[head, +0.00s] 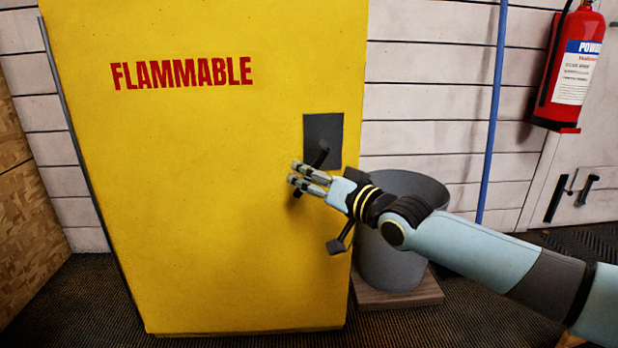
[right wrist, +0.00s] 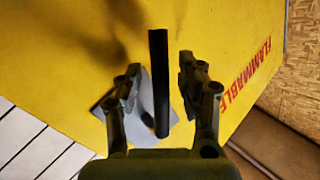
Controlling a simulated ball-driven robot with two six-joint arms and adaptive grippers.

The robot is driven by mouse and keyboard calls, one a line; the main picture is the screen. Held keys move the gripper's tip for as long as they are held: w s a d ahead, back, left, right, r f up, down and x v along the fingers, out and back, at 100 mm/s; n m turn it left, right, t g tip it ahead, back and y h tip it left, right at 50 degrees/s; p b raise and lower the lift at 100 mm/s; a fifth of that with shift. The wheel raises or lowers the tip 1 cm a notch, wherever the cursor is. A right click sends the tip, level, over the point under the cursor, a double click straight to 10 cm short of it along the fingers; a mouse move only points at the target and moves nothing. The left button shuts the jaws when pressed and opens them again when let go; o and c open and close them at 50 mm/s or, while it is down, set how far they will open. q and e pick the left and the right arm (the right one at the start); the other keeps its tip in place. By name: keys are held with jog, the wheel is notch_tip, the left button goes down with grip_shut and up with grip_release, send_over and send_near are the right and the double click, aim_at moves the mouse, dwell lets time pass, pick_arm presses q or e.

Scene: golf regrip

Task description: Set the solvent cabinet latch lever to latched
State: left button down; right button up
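The yellow solvent cabinet (head: 200,200) fills the left and middle of the head view, with FLAMMABLE in red. A dark latch plate (head: 323,133) is at its right edge. The black latch lever (head: 320,157) runs down and left from the plate, partly hidden behind my right gripper (head: 294,173). In the right wrist view the lever (right wrist: 159,85) stands as a dark bar between the two fingers of my right gripper (right wrist: 160,88). The fingers are open, with a gap on both sides of the bar. My left gripper is not in view.
A grey bin (head: 390,255) stands on a wooden board (head: 400,292) right of the cabinet, behind my right arm. A blue pole (head: 492,110) and a red fire extinguisher (head: 575,70) are farther right. A wood panel (head: 25,220) is at the left.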

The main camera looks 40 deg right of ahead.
grip_shut()
